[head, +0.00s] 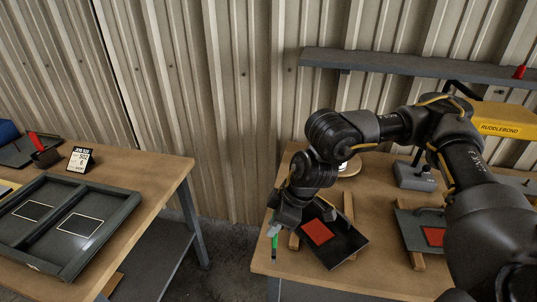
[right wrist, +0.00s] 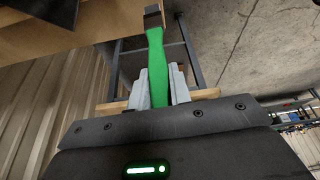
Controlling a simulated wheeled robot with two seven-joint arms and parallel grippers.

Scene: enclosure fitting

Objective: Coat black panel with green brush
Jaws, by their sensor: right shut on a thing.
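The black panel (head: 346,245) lies on wooden strips on the right table, with a red square (head: 318,232) on its face. My right gripper (head: 276,226) is at the table's front left corner, just left of the panel. It is shut on the green brush (head: 274,243), which points downward. In the right wrist view the green handle (right wrist: 158,66) sits between the two grey fingers (right wrist: 160,90), with a dark end at the top. A dark panel edge (right wrist: 45,10) shows at the top left there. Bristle contact cannot be seen. My left gripper is out of view.
A second dark panel (head: 408,228) with a red patch lies at right, partly behind my arm. A grey device (head: 414,176) stands behind. The left table holds a framed tray (head: 100,236), a job card (head: 80,160) and a red-handled tool (head: 37,142). A floor gap separates the tables.

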